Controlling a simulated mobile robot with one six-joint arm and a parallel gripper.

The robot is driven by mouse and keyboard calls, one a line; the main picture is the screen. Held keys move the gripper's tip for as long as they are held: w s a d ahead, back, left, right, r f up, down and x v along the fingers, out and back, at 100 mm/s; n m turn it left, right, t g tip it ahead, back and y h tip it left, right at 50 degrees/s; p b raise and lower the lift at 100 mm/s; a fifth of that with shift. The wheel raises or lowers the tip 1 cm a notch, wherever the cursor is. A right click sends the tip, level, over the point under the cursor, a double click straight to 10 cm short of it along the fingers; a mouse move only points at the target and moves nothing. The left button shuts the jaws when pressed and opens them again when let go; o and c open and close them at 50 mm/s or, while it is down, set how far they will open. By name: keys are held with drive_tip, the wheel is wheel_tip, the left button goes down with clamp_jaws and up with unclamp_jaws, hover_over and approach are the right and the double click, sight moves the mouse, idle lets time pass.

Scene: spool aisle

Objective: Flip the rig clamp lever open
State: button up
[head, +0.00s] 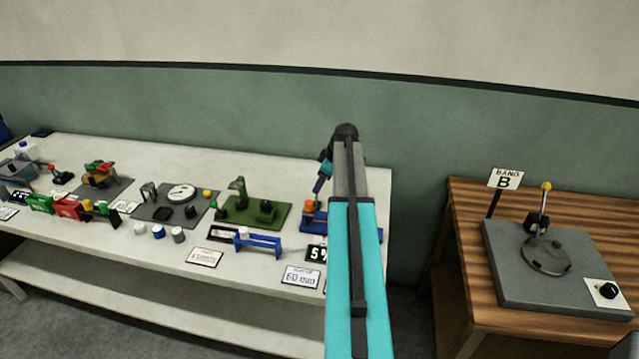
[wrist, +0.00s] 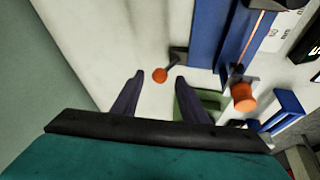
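The blue rig (head: 316,219) stands at the right end of the long white table, partly hidden by my arm. In the wrist view the blue rig (wrist: 222,32) runs down from the top edge. A short dark lever with an orange ball knob (wrist: 160,75) sticks out from its left side; it looks like the clamp lever. A larger orange knob (wrist: 243,97) sits at the rig's lower end. My gripper (wrist: 160,77) is open, with its two dark fingertips on either side of the ball knob in the picture. I cannot tell whether they touch it.
A green-based device (head: 258,212) stands left of the rig. A blue frame (head: 258,243) and several label cards lie near the front edge. A wooden table (head: 470,280) with a grey plate device (head: 520,275) stands apart at right. The green wall is close behind.

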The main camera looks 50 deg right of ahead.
drive_tip(key=shift+x, duration=0.9)
clamp_jaws()
